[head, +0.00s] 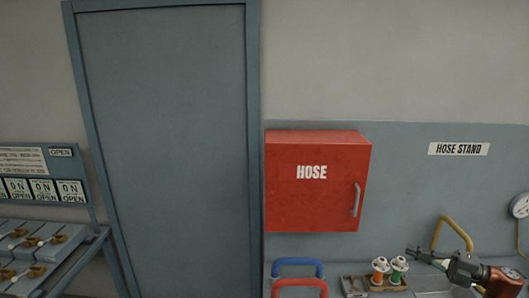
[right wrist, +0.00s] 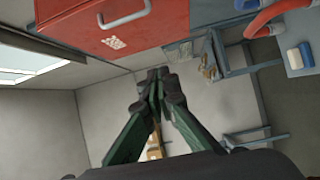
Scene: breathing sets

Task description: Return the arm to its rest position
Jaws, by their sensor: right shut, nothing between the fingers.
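My right gripper (head: 412,253) is at the lower right of the head view, in front of the blue-grey wall and above the bench. Its dark fingers point left and are shut with nothing between them. In the right wrist view the green-and-black fingers (right wrist: 158,82) meet at their tips in free air. My right forearm runs off toward the lower right corner. My left gripper is not in view.
A red HOSE cabinet (head: 312,200), door shut, hangs left of the gripper. A yellow loop (head: 465,233) stands behind my arm. A switch panel (head: 40,175) is far left.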

